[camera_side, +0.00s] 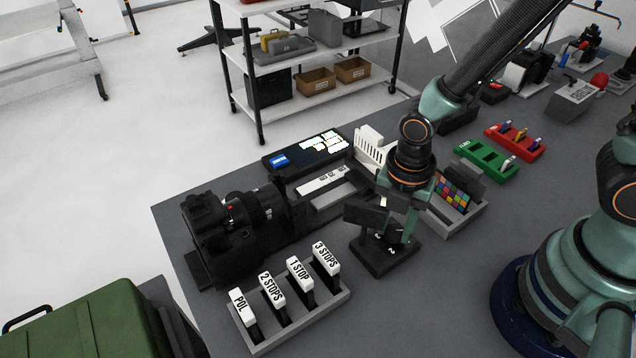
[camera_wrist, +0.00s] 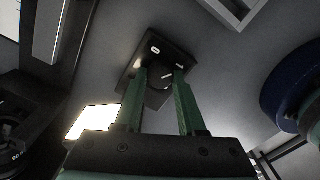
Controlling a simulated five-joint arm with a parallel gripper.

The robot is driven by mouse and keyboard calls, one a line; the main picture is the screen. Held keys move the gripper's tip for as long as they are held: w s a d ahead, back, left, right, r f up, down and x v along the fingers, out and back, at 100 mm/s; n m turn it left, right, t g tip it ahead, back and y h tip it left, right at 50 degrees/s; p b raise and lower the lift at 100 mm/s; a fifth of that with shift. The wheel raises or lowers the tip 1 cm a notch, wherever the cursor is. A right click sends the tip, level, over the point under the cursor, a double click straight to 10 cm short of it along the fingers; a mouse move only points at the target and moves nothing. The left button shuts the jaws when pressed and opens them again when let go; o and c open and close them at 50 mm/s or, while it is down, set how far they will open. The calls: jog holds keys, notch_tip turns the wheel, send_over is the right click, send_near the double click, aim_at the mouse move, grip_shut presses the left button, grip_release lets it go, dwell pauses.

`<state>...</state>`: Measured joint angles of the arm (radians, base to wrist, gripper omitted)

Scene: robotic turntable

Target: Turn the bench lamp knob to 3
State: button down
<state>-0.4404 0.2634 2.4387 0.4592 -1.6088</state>
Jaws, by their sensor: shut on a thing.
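The bench lamp's dark control box (camera_side: 372,262) stands on the grey bench at the middle of the side view, with small white marks on top. In the wrist view the box (camera_wrist: 151,46) shows a white 0 near its far edge and another white mark I cannot read. My gripper (camera_side: 393,232) points down over the box. In the wrist view my gripper (camera_wrist: 161,80) has its two green fingers on either side of the dark round knob (camera_wrist: 158,97), shut on it. The knob's pointer and setting are not readable. A lit white panel (camera_wrist: 92,122) shows left of the fingers.
A colour chart (camera_side: 458,187) in a grey tray is close on the right. Open bench lies in front right.

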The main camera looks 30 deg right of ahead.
jog(key=shift+m, duration=0.3)
jog(key=m, duration=0.7)
jog(key=shift+m, duration=0.3)
jog(key=m, duration=0.4)
jog(key=shift+w+d+m, duration=0.1)
jog(key=shift+m, duration=0.2)
jog(key=m, duration=0.4)
jog(key=shift+m, duration=0.3)
jog(key=c, duration=0.5)
grip_release()
